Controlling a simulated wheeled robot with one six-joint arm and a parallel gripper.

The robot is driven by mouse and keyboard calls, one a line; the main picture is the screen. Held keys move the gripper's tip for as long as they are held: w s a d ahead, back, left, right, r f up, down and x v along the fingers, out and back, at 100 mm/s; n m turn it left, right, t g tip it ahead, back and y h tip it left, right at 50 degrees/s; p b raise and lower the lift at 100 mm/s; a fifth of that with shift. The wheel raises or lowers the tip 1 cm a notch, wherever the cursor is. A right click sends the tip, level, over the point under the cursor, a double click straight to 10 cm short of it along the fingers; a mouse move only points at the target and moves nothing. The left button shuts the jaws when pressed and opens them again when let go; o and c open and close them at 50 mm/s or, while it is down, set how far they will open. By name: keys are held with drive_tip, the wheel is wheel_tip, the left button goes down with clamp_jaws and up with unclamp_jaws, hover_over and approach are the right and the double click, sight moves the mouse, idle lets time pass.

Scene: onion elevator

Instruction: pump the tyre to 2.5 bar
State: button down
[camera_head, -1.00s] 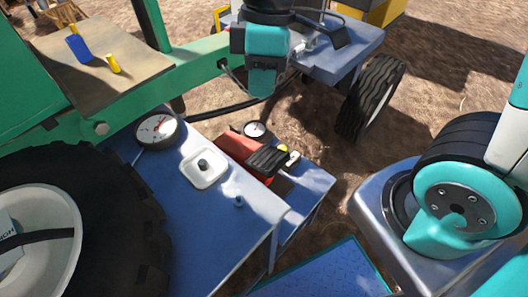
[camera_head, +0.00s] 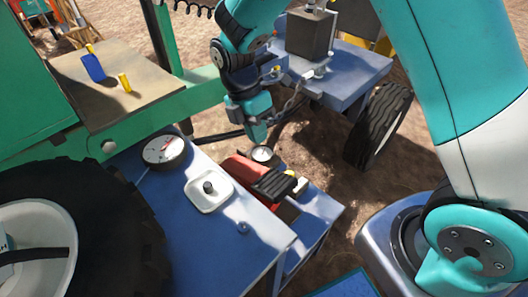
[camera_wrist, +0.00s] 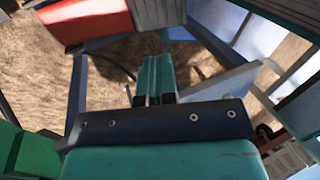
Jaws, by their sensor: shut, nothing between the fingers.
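My gripper (camera_head: 257,137) is shut and empty, pointing down just behind the foot pump, apart from the pedal as far as I can tell. Its closed fingers show in the wrist view (camera_wrist: 155,72). The red pump (camera_head: 235,168) has a black ribbed pedal (camera_head: 274,184) and a small round gauge (camera_head: 263,154), whose reading is too small to tell. In the wrist view the red pump body (camera_wrist: 92,20) is at the upper left. A big black tyre (camera_head: 115,225) stands at the left; a smaller tyre (camera_head: 378,125) is on the trailer.
A larger dial gauge (camera_head: 165,150) and a white dish (camera_head: 212,204) with a black knob lie on the blue bench (camera_head: 200,255). A dark hose runs behind the pump. A blue trailer (camera_head: 345,72) carries a dark block. A tan board (camera_head: 105,100) holds blue and yellow items.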

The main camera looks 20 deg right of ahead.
sight(273, 184)
drive_tip(key=b+x, duration=0.3)
drive_tip(key=x, duration=1)
drive_tip(key=shift+b, duration=0.3)
drive_tip(key=shift+s, duration=0.1)
